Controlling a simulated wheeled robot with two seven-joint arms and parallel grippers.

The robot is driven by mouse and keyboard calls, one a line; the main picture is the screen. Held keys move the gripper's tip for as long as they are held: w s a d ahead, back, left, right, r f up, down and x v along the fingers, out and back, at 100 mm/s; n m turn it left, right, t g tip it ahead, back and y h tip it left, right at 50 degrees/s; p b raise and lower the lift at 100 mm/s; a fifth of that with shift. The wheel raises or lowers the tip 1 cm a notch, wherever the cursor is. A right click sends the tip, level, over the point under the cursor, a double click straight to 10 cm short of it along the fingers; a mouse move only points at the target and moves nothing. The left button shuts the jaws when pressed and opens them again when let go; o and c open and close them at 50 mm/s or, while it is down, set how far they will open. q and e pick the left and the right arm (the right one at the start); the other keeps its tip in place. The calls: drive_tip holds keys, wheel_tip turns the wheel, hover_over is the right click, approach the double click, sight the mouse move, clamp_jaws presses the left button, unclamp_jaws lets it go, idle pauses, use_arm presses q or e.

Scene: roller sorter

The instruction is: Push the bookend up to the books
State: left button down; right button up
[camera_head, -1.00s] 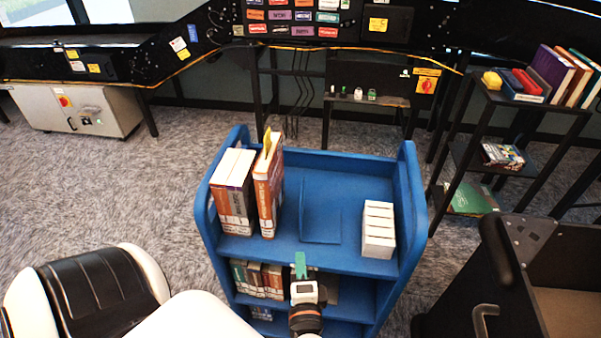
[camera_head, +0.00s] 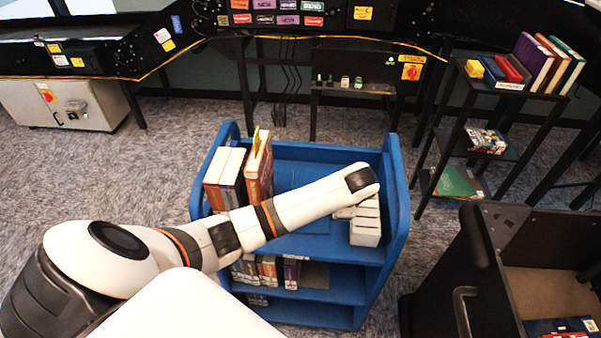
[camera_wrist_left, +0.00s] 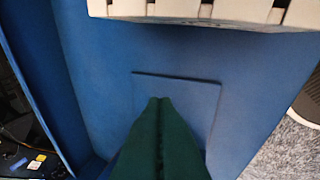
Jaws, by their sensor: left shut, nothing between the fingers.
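Several upright books (camera_head: 258,172) stand at the left of the blue cart's top shelf. The bookend (camera_wrist_left: 205,95) looks like a thin blue plate, almost the same colour as the shelf. My right gripper is not in view.
The cart (camera_head: 397,200) has raised sides. A dark bin (camera_head: 480,235) stands to its right.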

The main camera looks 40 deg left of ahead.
use_arm(q)
drive_tip(key=a+r+m+g+h+p, duration=0.1)
drive_tip(key=a+r+g+h, duration=0.2)
drive_tip(key=r, duration=0.6)
drive_tip(key=shift+g+y, duration=0.4)
drive_tip(key=p+x, duration=0.1)
drive_tip(key=x, duration=0.9)
drive_tip(key=shift+f, duration=0.2)
drive_tip(key=a, duration=0.1)
drive_tip(key=s+a+p, duration=0.1)
drive_tip(key=a+p, duration=0.1)
drive_tip(key=shift+s+r, duration=0.2)
drive_tip(key=shift+s, duration=0.05)
drive_tip(key=shift+s+a+f, duration=0.1)
drive_tip(key=shift+s+a, duration=0.1)
drive_tip(key=s+a+p, duration=0.2)
drive_tip(key=a, duration=0.1)
drive_tip(key=s+a+p, duration=0.1)
drive_tip(key=a, duration=0.1)
drive_tip(key=shift+s+a, duration=0.25)
drive_tip(key=shift+a, duration=0.1)
